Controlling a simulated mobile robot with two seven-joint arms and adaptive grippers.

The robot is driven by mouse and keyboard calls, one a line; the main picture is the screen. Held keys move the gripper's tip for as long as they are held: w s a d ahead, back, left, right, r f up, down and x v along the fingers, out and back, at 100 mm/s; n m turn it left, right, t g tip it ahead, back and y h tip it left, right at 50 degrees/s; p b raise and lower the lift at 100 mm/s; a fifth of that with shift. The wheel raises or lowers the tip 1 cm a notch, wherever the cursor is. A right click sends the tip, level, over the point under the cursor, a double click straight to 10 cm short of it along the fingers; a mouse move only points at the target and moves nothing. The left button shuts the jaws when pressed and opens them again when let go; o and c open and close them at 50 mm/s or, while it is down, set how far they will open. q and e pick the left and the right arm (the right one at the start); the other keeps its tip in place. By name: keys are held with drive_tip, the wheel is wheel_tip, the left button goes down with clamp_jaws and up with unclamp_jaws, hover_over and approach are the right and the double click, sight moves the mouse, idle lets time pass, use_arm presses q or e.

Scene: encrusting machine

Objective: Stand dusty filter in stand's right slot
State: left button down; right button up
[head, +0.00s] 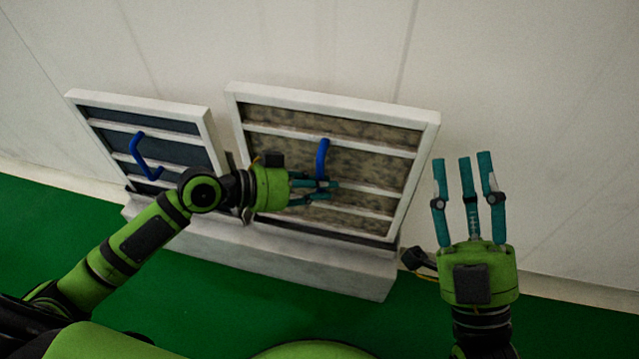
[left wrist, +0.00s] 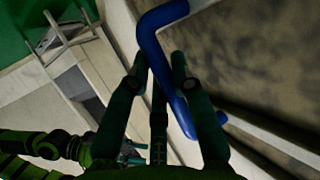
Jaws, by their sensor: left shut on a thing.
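The dusty filter (head: 375,165), a white frame with mottled brown panels and a blue handle (head: 322,152), is upright and leans back slightly over the right part of the pale stand (head: 340,276). Its lower edge is at the stand's top; I cannot tell whether it sits fully in the right slot. My left gripper (head: 326,187) is shut on the blue handle, whose bar passes between the fingers in the left wrist view (left wrist: 162,18). My right gripper (head: 466,160) is empty, its fingers spread and pointing up, to the right of the filter.
A cleaner filter (head: 165,150) with dark panels and a blue handle stands at the stand's left side. A pale wall (head: 540,120) rises behind. The green floor (head: 50,235) is clear in front and at the right.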

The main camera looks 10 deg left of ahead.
use_arm(q)
drive_tip(key=shift+f, duration=0.2)
idle(0.4)
drive_tip(key=shift+f+b, duration=0.85)
drive_tip(key=shift+b, duration=0.05)
drive_tip(key=shift+f+b, duration=0.3)
drive_tip(key=shift+f, duration=0.05)
drive_tip(key=shift+f+b, duration=0.75)
drive_tip(key=shift+f, duration=0.1)
drive_tip(key=shift+f+b, duration=0.4)
drive_tip(key=shift+f, duration=0.05)
drive_tip(key=shift+f+b, duration=0.5)
drive_tip(key=shift+f, duration=0.1)
